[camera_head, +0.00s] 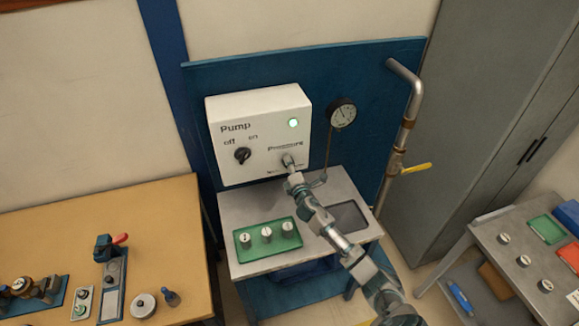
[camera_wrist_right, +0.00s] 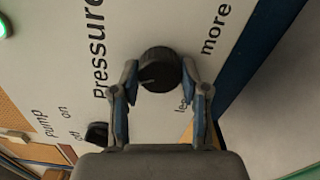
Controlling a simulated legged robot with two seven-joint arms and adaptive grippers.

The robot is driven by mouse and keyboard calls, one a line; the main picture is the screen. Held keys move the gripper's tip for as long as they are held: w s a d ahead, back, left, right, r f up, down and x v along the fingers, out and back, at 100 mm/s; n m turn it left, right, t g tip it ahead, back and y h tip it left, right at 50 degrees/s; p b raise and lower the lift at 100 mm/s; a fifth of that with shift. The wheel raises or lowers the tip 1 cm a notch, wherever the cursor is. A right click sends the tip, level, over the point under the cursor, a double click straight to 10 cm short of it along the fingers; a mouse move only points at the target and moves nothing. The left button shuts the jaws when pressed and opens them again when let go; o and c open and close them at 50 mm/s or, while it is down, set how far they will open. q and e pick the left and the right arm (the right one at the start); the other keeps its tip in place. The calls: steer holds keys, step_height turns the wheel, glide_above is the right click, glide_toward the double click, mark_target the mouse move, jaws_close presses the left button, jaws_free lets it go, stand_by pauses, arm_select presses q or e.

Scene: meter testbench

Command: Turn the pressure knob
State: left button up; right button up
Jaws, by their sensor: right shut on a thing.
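The white pump box (camera_head: 262,122) is mounted on the blue panel, with its green lamp (camera_head: 293,123) lit. The dark round pressure knob (camera_wrist_right: 160,66) sits on the box's face beside the "Pressure" label. My right gripper (camera_head: 290,163) reaches the box's lower right. In the right wrist view its two fingers (camera_wrist_right: 160,76) are closed on opposite sides of the knob. In the head view the gripper mostly hides this knob. The off/on pump knob (camera_head: 242,155) is to the left. My left gripper is not in view.
A round pressure gauge (camera_head: 342,113) hangs right of the box. A pipe with a yellow valve handle (camera_head: 416,168) runs farther right. Below, a grey bench (camera_head: 245,206) holds a green tray (camera_head: 262,247) with several weights. Side tables stand left and right.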

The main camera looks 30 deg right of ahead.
steer(key=o, duration=0.9)
steer(key=shift+o, duration=1.2)
steer(key=shift+d+f, duration=0.1)
steer(key=shift+w+f, duration=0.1)
steer(key=shift+w, duration=0.05)
steer(key=v, duration=1.2)
steer(key=shift+d, duration=0.15)
steer(key=shift+f, duration=0.15)
